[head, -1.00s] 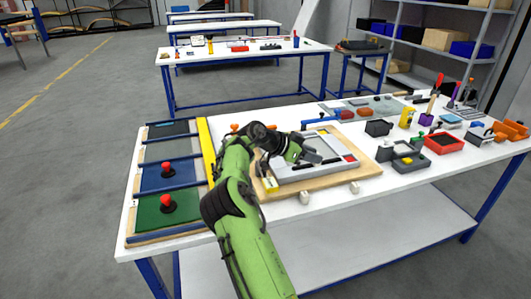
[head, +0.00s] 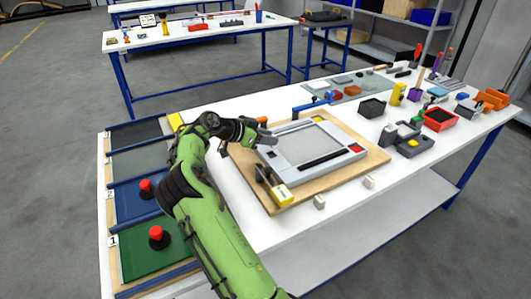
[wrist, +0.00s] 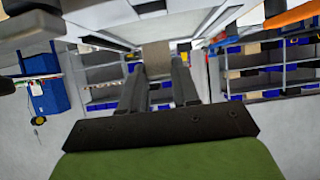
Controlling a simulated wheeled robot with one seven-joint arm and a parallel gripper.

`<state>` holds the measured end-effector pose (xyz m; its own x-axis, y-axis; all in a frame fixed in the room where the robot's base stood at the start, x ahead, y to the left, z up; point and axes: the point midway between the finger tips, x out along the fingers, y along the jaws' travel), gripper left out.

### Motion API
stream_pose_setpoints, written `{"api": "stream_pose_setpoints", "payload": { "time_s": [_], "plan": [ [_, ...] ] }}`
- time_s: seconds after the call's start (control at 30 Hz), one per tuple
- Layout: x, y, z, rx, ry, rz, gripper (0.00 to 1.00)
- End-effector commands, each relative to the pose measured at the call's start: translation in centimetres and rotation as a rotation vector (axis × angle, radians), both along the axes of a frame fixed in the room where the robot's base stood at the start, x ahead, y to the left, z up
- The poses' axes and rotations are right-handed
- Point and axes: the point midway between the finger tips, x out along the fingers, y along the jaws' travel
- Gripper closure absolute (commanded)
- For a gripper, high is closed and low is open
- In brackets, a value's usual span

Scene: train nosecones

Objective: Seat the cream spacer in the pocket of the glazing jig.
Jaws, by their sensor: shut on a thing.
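The glazing jig is a wooden board (head: 367,168) with a grey frame (head: 290,175) around a pale panel. The frame carries a black bar, a red block at its right corner and a yellow-topped block at its near left. My gripper (head: 267,138) is over the frame's far left side. In the wrist view my gripper (wrist: 158,80) is shut on a small tan block, which I take as the cream spacer (wrist: 155,56), dull in shadow. The fingers hide the spacer in the head view. I cannot tell whether it touches the frame, and I cannot make out the pocket.
Two small pale blocks (head: 319,202) stand by the board's near edge. Panel trays with red-knobbed handles (head: 156,234) lie at left. A black box (head: 372,108), a grey fixture (head: 402,138) and a red bin (head: 439,119) stand at right.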

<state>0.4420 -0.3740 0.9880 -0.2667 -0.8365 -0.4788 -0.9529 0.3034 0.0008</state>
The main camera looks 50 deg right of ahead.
Motion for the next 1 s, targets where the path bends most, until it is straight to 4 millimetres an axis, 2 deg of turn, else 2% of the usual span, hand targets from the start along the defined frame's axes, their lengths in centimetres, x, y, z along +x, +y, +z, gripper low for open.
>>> {"api": "stream_pose_setpoints", "payload": {
  "time_s": [0.2,0.4,0.43,0.6,1.0],
  "plan": [
    [0.0,0.0,-4.5,0.001,0.002,0.001,1.00],
    [0.0,0.1,-5.3,0.011,0.006,0.000,1.00],
    [-0.1,0.2,-5.4,0.013,0.008,0.000,0.68],
    [0.0,0.1,-5.3,0.011,0.007,0.001,0.44],
    [0.2,0.4,-4.6,0.002,0.000,0.003,0.44]
  ]
}}
